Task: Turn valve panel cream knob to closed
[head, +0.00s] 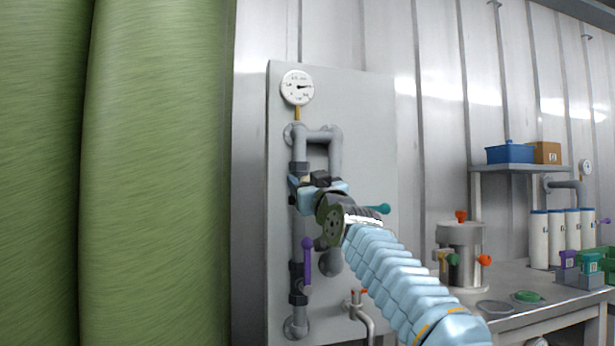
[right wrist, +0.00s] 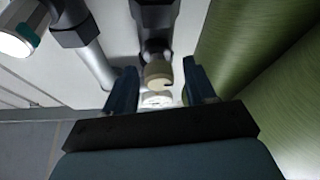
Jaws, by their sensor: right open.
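The grey valve panel (head: 365,110) stands upright against the wall, with grey pipes and valves on it. My right gripper (head: 306,182) is at the upper valve on the left pipe and largely covers it. In the right wrist view the cream knob (right wrist: 158,74) sits between the two open fingers of my right gripper (right wrist: 160,72), with a visible gap on each side. Only a small cream patch of the knob shows between the fingers in the head view. The knob's exact turn angle cannot be told. My left gripper is not in view.
A round gauge (head: 297,87) is above the valve. A purple lever (head: 307,258) is below my gripper, and a teal handle (head: 378,210) is to its right. A large green vessel (head: 155,170) fills the left side. A bench (head: 545,307) with equipment is at right.

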